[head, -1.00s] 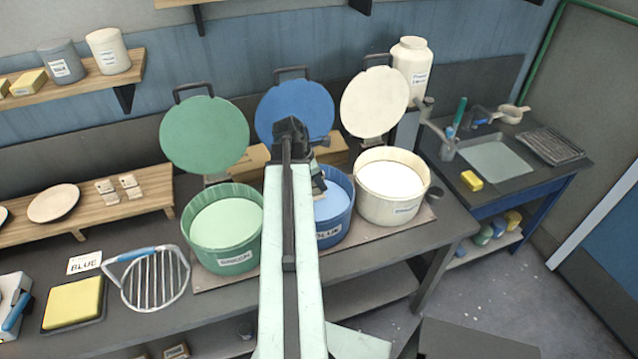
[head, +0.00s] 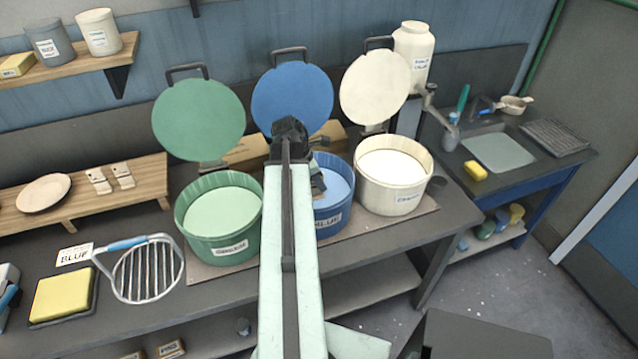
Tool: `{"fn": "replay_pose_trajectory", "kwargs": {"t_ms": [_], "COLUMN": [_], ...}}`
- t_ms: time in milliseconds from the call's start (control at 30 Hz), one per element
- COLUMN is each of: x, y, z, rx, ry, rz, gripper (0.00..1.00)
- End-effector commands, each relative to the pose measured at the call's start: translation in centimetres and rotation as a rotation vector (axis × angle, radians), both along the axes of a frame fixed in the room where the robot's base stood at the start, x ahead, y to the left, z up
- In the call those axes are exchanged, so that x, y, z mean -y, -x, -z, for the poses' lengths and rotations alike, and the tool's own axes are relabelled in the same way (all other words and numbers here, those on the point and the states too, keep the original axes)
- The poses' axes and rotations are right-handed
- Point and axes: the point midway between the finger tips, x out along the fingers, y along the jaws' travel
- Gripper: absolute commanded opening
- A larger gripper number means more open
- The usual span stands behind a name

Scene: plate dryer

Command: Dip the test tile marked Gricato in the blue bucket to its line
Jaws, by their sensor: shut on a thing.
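My gripper (head: 318,172) is mostly hidden behind my own arm, over the back left part of the blue bucket. It is shut on a small pale thing, apparently a test tile (head: 318,186); its marking and line cannot be read. The blue bucket (head: 330,220) is labelled BLUE and holds light blue liquid. My arm covers its left side. Whether the tile touches the liquid cannot be told. The round blue lid (head: 292,95) stands raised behind the bucket. Two pale tiles (head: 123,176) lie on the wooden shelf at left.
A green bucket (head: 220,248) and a cream bucket (head: 394,200) flank the blue one, both open with raised lids. A sink counter (head: 540,165) stands at right.

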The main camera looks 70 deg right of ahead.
Motion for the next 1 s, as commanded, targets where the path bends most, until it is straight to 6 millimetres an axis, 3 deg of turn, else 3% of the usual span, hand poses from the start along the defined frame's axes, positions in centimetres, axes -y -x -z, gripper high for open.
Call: {"fn": "replay_pose_trajectory", "kwargs": {"t_ms": [1000], "x": [0.0], "y": [-0.1], "z": [5.7], "rx": [0.0], "ry": [0.0], "rz": [-0.002], "gripper": [0.0]}}
